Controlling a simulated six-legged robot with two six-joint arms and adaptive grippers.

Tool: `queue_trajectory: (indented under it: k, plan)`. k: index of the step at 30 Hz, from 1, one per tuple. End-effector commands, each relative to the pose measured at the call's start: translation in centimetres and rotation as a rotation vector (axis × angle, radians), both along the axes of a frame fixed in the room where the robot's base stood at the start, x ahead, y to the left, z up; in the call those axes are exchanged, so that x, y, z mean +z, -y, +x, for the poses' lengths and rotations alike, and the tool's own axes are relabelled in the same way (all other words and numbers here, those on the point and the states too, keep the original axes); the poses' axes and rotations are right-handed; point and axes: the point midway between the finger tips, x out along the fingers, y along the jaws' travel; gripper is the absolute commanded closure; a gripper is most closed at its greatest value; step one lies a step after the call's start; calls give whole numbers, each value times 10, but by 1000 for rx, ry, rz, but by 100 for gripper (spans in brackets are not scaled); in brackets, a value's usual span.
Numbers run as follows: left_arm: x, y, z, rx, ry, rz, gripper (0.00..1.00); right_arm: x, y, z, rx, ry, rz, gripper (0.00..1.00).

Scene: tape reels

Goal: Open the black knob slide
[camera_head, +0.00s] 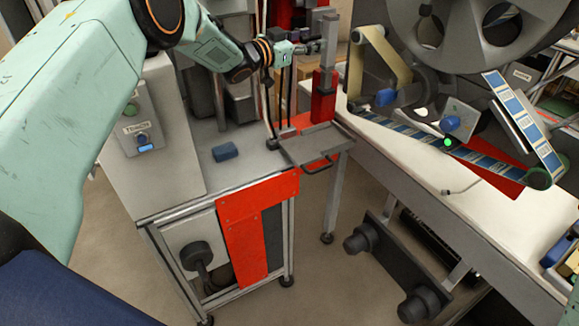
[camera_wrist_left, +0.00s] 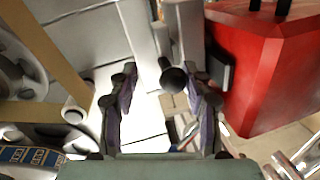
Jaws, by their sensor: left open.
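A black ball knob (camera_wrist_left: 173,78) shows in the left wrist view, in front of a pale grey upright. My left gripper (camera_wrist_left: 160,85) is open, with a finger on each side of the knob, which is nearer the right finger. I cannot tell whether a finger touches it. In the head view my left gripper (camera_head: 309,47) is at the upper part of the grey slide column (camera_head: 328,45), which rises from a red block (camera_head: 323,95). The knob is not clear in that view. My right gripper is not in view.
A red body (camera_wrist_left: 275,65) stands close to the right finger in the wrist view. A large grey reel (camera_head: 470,35) and a blue-and-white tape (camera_head: 480,155) are on the right.

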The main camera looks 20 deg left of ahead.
Motion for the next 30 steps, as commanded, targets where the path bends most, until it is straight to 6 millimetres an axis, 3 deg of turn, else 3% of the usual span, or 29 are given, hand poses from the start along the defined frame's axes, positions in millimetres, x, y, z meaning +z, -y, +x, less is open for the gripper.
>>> queue_trajectory:
  k: [12, 26, 30]
  plan:
    - [0, 46, -36, -2, -1, 2, 52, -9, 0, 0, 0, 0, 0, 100]
    - [1, 7, -105, 3, -2, -3, 52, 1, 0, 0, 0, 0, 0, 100]
    - [-24, 13, -111, 10, -52, -8, 52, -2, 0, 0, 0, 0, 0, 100]
